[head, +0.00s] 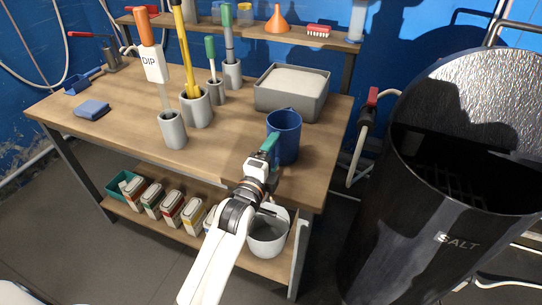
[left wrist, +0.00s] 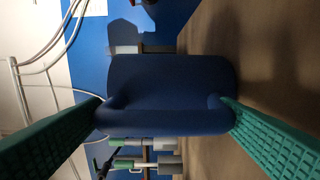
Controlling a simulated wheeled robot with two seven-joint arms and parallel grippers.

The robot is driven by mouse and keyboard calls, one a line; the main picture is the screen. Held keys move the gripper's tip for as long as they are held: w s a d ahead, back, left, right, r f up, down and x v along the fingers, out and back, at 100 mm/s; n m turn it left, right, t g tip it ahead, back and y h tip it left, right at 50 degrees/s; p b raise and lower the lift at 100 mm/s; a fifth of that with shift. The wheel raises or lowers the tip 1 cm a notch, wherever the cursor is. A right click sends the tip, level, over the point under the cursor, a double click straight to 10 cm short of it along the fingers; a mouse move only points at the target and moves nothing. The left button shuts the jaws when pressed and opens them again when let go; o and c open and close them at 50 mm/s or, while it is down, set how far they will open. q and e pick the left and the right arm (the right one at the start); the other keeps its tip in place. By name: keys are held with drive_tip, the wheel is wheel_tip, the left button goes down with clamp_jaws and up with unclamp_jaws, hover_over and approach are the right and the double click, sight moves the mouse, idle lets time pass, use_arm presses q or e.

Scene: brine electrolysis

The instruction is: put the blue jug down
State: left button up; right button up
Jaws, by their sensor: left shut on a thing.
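The blue jug (head: 285,138) is upright over the right front part of the wooden table (head: 120,100). My left gripper (head: 268,147), with green fingers, is shut on the jug from its near left side. In the left wrist view the jug (left wrist: 170,80) fills the middle between the two green fingertips (left wrist: 165,108), with the tabletop (left wrist: 260,60) along the right. I cannot tell whether the jug's base touches the table. My right gripper is not in view.
A grey bin of white material (head: 291,88) stands behind the jug. Grey holders with tools, including a cup (head: 173,130), stand to the left. The black salt barrel (head: 400,215) is on the right. Table wood between the cup and the jug is clear.

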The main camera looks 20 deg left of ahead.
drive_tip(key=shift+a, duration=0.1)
use_arm(q)
drive_tip(key=shift+f, duration=0.15)
drive_tip(key=o, duration=1.4)
drive_tip(key=shift+r, duration=0.25)
drive_tip(key=s, duration=1.2)
drive_tip(key=shift+a, duration=0.25)
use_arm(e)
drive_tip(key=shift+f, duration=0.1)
use_arm(q)
drive_tip(key=shift+f, duration=0.1)
